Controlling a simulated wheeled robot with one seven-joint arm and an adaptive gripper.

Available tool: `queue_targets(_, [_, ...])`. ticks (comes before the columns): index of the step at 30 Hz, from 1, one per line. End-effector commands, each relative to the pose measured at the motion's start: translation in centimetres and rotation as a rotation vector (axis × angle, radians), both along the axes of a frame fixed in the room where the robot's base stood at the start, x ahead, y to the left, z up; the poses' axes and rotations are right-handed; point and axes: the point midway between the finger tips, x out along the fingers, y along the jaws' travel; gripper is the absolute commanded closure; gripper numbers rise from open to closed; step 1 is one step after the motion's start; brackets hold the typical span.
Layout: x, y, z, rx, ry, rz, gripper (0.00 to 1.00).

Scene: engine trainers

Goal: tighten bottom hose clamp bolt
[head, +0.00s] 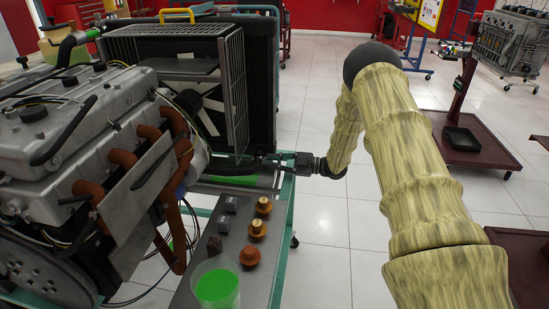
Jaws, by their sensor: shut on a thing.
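My gripper (276,158) is black and reaches in from the right, low at the right side of the radiator (262,75). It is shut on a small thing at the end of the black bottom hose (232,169). The thing between the jaws is too small and dark to make out. The hose runs from the engine (85,125) toward the radiator's lower corner. The bottom hose clamp and its bolt cannot be told apart from the dark gripper and hose here.
A grey tray (190,290) in front holds several caps and small blocks, and a cup of green liquid (217,285). A green-filled tube (240,181) lies just below the hose. Open tiled floor lies to the right, with a dark red stand (470,150) beyond my arm.

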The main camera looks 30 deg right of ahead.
Motion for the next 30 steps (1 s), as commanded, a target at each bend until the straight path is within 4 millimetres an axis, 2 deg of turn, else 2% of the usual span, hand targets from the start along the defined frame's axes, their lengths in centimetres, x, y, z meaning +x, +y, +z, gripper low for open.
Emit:
queue_targets(1, [0.3,-0.23,0.53,0.015,0.015,-0.007,1.0])
queue_targets(12, [0.27,-0.2,0.34,0.097,0.124,-0.005,1.0])
queue_targets(27, [0.24,-0.2,0.23,0.107,0.137,-0.005,1.0])
queue_targets(28, [0.24,-0.2,0.23,0.107,0.137,-0.005,0.82])
queue_targets(30, [0.23,-0.17,0.22,0.107,0.138,-0.004,0.69])
